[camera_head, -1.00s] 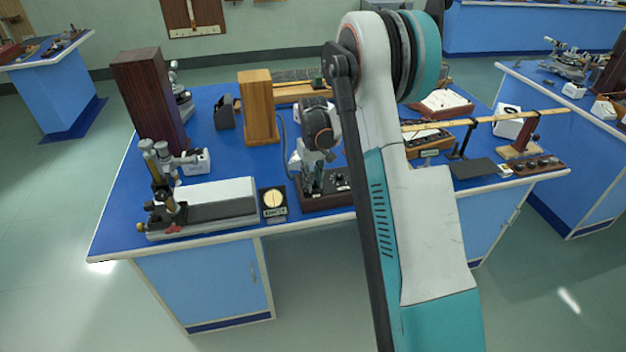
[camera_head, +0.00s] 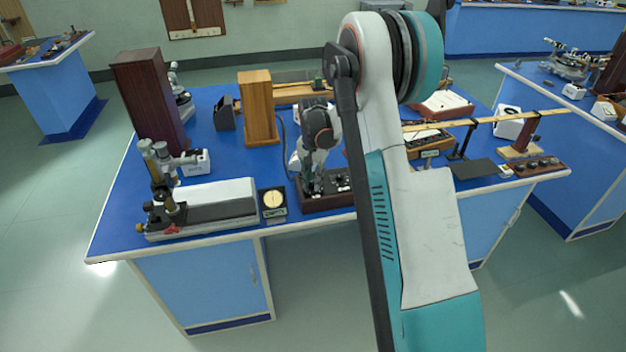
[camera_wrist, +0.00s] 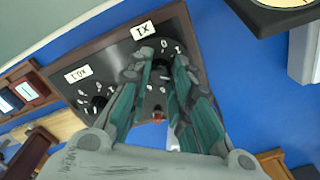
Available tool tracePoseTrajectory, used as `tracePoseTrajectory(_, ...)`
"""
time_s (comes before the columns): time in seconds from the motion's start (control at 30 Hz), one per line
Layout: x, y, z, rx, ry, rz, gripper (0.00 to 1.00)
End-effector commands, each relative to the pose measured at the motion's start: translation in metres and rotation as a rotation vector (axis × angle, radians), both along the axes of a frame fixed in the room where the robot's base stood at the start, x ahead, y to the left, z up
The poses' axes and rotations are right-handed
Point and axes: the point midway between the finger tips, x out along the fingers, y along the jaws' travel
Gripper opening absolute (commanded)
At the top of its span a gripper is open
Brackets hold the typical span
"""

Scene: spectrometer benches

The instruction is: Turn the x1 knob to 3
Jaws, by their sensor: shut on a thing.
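The x1 knob (camera_wrist: 161,68) sits on a dark box (camera_wrist: 104,62) in the wrist view, beside a white X1 label (camera_wrist: 143,30). The digits 0 and 1 show beside the knob; its pointer is hidden by my fingers. My gripper (camera_wrist: 161,60) is shut on the knob, with a finger on each side. In the head view, my gripper (camera_head: 312,188) is down at the left part of the box (camera_head: 330,203), and the knob cannot be made out there.
A second knob (camera_wrist: 98,104) with its own white label is on the same box. A round dial meter (camera_head: 273,203) stands left of the box, near a long grey instrument (camera_head: 222,210). A wooden block (camera_head: 258,110) stands behind. Blue bench top is free between them.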

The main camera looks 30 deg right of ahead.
Motion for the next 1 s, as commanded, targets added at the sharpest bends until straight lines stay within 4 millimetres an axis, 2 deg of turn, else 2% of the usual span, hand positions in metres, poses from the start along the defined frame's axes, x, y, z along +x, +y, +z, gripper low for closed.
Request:
tracePoseTrajectory(0.23,0.0006,-0.0001,0.0004,0.0,-0.001,-0.061,0.0)
tracePoseTrajectory(0.7,0.0006,-0.0001,0.0005,0.0,-0.001,-0.072,0.0)
tracePoseTrajectory(0.73,0.0006,-0.0001,0.0004,0.0,-0.001,-0.072,0.26)
tracePoseTrajectory(0.8,0.0006,-0.0001,0.0004,0.0,-0.001,-0.072,0.41)
tracePoseTrajectory(1.0,0.0003,0.0,0.0002,0.0,-0.001,-0.072,0.41)
